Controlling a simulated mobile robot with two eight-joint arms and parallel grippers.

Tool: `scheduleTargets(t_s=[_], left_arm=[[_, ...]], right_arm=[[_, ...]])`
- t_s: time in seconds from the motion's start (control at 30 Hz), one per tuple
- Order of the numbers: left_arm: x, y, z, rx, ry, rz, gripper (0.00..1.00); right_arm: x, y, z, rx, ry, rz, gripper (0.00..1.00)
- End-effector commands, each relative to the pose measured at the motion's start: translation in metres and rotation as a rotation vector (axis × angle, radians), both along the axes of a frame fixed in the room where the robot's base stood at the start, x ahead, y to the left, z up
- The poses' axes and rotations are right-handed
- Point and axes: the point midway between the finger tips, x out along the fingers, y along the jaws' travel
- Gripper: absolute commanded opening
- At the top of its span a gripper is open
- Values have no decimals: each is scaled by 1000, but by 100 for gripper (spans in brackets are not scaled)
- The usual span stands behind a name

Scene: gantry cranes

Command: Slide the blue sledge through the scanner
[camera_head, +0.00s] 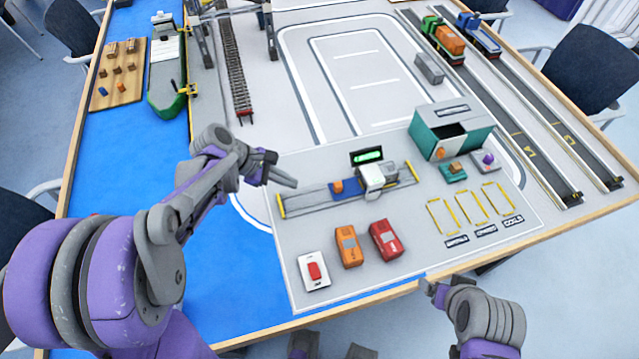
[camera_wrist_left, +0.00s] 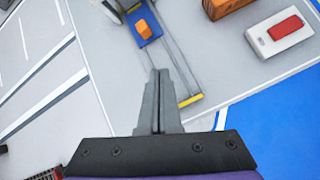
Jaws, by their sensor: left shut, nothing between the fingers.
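The blue sledge (camera_head: 350,190) sits on a two-rail track, just left of the white scanner arch (camera_head: 371,177). An orange block (camera_head: 338,186) rides on the sledge. The sledge also shows at the top of the left wrist view (camera_wrist_left: 147,42). My left gripper (camera_head: 294,184) is shut and empty, over the left part of the track, left of the sledge and apart from it. In the left wrist view its fingers (camera_wrist_left: 160,74) lie together, near the track's yellow end bar (camera_wrist_left: 190,99). My right gripper (camera_head: 430,287) is low at the table's front edge; its fingers are unclear.
A green-lit display (camera_head: 367,156) stands behind the scanner. In front are an orange block-shaped vehicle (camera_head: 348,246), a red one (camera_head: 385,240) and a red button box (camera_head: 313,271). A teal-and-grey shed (camera_head: 450,130) stands at the right.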

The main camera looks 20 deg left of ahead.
Motion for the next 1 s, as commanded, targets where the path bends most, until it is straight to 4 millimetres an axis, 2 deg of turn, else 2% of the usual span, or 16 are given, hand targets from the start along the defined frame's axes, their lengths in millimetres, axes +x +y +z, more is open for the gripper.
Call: scheduleTargets(t_s=[0.1, 0.2, 0.43, 0.57, 0.9, 1.0], left_arm=[[-7, 8, 3, -119, 79, 207, 0], [-11, 11, 5, -186, 124, 311, 0], [-9, 7, 1, -230, 156, 374, 0], [-1, -5, -14, -229, 155, 371, 0], [27, -48, -65, -226, 155, 369, 0], [37, -62, -63, -227, 154, 368, 0]], right_arm=[[0, 0, 1, 0, 0, 0, 86], [0, 0, 1, 0, -1, 0, 86], [0, 0, 1, 0, 0, 0, 86], [0, 0, -1, 0, 0, 0, 86], [-1, 0, -5, 0, 2, 0, 86], [0, 0, -1, 0, 0, 0, 86]])
